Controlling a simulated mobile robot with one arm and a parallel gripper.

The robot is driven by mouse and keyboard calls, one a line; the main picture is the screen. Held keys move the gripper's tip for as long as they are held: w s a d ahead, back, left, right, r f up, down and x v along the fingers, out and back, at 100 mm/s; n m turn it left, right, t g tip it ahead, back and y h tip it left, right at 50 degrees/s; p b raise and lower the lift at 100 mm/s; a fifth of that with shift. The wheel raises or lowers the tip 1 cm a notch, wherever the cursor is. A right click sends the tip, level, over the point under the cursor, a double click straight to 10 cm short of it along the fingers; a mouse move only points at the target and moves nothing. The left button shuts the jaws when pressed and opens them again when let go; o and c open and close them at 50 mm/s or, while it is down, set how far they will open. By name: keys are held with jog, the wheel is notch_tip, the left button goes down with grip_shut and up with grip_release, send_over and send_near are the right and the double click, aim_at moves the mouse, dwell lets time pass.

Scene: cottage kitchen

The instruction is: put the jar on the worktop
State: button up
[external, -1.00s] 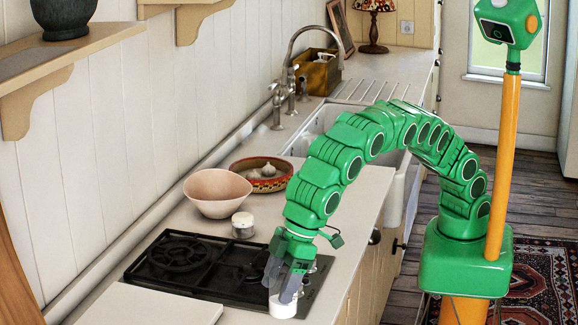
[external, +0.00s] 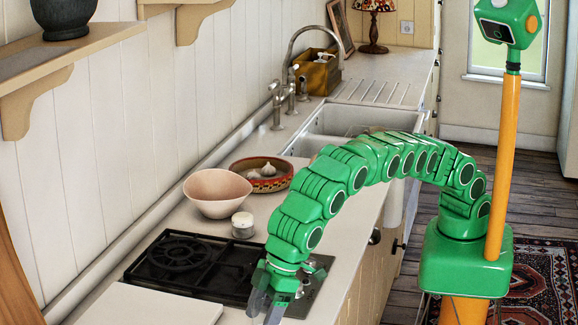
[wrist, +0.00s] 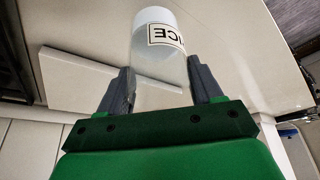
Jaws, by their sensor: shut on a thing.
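In the external view my gripper (external: 266,308) is low at the bottom edge, over the front of the pale worktop (external: 268,230), and the jar is out of sight there. In the wrist view the worktop (wrist: 215,18) spreads behind the jar. I cannot tell whether the jar touches it.
A black hob (external: 195,265) lies beside my gripper. A white board (external: 165,305) lies left of it; it also shows in the wrist view (wrist: 85,80).

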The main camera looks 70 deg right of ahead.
jog(key=shift+w+a+f, duration=0.15)
jog(key=shift+a+f, duration=0.1)
jog(key=shift+f, duration=1.6)
jog(key=shift+f, duration=0.1)
jog(key=o, duration=1.2)
jog(key=v, duration=1.2)
